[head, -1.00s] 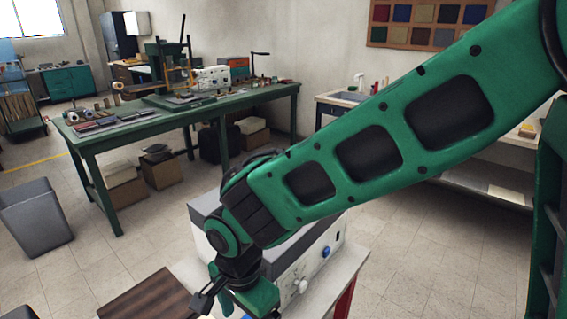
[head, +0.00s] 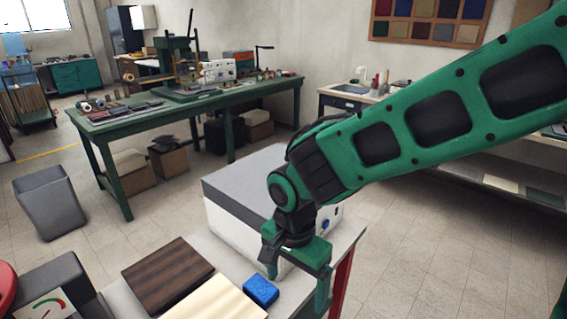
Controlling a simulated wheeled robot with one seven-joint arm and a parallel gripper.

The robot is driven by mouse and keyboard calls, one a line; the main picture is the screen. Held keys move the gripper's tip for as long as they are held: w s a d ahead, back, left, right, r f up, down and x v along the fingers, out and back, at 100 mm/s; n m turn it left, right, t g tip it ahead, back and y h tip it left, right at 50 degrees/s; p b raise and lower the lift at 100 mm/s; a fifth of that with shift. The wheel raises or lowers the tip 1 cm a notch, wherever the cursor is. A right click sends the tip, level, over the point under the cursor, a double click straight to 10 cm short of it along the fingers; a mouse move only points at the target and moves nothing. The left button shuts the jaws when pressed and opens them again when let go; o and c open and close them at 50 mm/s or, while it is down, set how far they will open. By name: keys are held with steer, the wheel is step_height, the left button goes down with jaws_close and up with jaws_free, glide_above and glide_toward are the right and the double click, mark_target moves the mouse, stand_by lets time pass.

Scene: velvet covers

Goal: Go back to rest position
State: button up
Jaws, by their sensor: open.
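My gripper (head: 296,290) hangs from the green arm in the head view, over the front right part of the near table (head: 345,245). Its jaws are open, with a green finger pointing down at the right and another at the left. I see nothing held between them. A white and grey box-shaped machine (head: 235,225) stands just behind the gripper, partly hidden by my arm. A blue block (head: 261,291) lies on the table just left of the gripper.
A dark brown board (head: 167,275) and a pale wooden board (head: 215,303) lie left of the blue block. A dark device with a dial (head: 50,290) is at the lower left. A grey bin (head: 50,203) stands on the floor.

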steer(key=w+d+r, duration=0.1)
steer(key=d+r, duration=0.2)
steer(key=d, duration=0.9)
steer(key=w+d+r, duration=0.1)
steer(key=d+r, duration=0.1)
steer(key=d, duration=1)
steer(key=s+d+r+n, duration=0.1)
steer(key=s+d+r, duration=0.1)
steer(key=s+d, duration=1.2)
steer(key=shift+s+d+y, duration=0.2)
steer(key=shift+d+y, duration=0.1)
steer(key=shift+r, duration=0.1)
steer(key=shift+w+f, duration=0.25)
steer(key=shift+w, duration=0.45)
